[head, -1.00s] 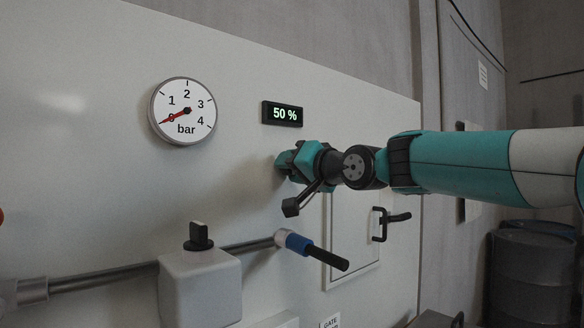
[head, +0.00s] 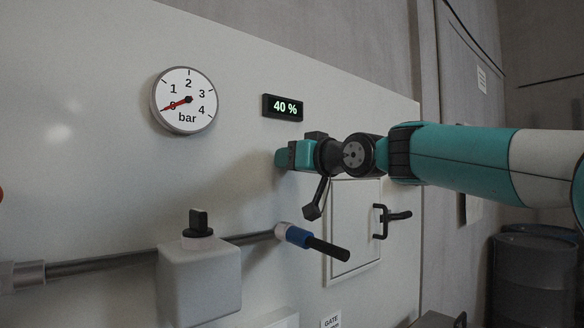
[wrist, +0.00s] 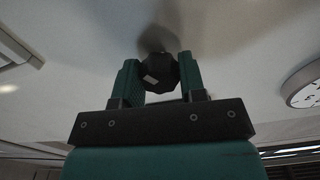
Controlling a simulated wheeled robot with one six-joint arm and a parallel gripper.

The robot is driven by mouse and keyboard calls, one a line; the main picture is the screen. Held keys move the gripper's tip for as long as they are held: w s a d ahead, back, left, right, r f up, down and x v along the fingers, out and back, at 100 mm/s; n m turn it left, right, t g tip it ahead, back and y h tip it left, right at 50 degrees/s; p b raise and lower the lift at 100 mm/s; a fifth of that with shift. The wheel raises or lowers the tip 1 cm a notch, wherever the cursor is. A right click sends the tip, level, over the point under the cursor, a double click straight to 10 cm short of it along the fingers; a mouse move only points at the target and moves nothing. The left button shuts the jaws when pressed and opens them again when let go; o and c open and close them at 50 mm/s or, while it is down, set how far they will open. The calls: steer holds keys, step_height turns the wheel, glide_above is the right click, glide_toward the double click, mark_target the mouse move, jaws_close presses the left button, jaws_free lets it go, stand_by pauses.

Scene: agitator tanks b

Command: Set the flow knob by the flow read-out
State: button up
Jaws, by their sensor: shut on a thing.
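The flow read-out (head: 282,107) is a small black display on the pale panel and shows 40 % in the head view. My gripper (head: 284,157) is at the panel just below the read-out. In the wrist view my gripper (wrist: 160,75) is shut on the dark, faceted flow knob (wrist: 159,72), one finger on each side. A pale mark shows on the knob's face. In the head view the knob is hidden behind my gripper.
A round gauge (head: 185,101) reads near 0 bar at left. Below are a grey box with a black handle (head: 199,222), a pipe with a blue and black lever (head: 312,241), and a small door with a black handle (head: 388,220). Dark drums (head: 540,265) stand at right.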

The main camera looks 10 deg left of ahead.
steer(key=n+b, duration=0.1)
steer(key=n, duration=0.2)
steer(key=shift+n, duration=0.3)
steer(key=shift+n+b, duration=0.65)
steer(key=shift+n, duration=1.25)
steer(key=o, duration=0.9)
steer(key=b+v, duration=0.8)
steer(key=v, duration=0.9)
steer(key=shift+s+d, duration=0.15)
steer(key=shift+d, duration=0.05)
